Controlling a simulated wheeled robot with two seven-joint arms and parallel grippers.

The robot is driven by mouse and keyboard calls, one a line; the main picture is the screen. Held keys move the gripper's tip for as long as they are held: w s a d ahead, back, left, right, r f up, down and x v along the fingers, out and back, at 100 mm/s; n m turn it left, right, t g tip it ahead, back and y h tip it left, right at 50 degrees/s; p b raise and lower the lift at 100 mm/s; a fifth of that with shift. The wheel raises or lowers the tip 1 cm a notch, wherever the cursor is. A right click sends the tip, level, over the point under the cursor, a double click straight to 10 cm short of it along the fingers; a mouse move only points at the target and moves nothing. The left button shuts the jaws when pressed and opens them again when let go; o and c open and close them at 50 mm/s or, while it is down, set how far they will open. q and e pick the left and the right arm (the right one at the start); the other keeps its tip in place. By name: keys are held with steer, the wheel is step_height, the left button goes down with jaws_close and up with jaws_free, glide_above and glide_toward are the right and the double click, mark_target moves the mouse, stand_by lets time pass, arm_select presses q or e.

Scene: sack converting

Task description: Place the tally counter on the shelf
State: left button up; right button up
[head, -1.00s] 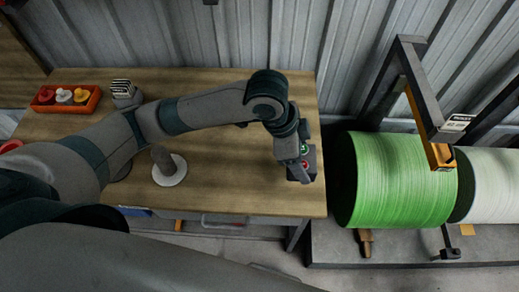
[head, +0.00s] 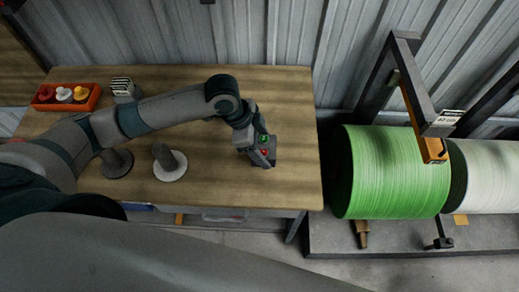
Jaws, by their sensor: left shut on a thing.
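My left gripper (head: 249,146) is over the right part of the wooden table (head: 210,188). It is shut on a small dark box (head: 270,158) with a green and a red button on its face. The gripper covers part of the box. I cannot tell for sure whether this box is the tally counter, nor whether it touches the table top. No shelf can be made out clearly in this view. My right gripper is not in view.
An orange-red tray (head: 67,97) with several coloured knobs and a striped item (head: 122,87) are at the table's back left. Two round-based posts, one dark (head: 117,162) and one pale-based (head: 169,163), stand near the front. A green roll (head: 392,172) lies on a rack at right.

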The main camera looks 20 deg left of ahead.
arm_select(q)
steer(key=shift+w+a+f, duration=0.2)
steer(key=shift+a+f, duration=0.2)
steer(key=shift+a, duration=0.3)
steer(key=shift+f+p, duration=0.8)
steer(key=shift+f, duration=1.2)
steer(key=shift+f, duration=0.15)
steer(key=o, duration=1.2)
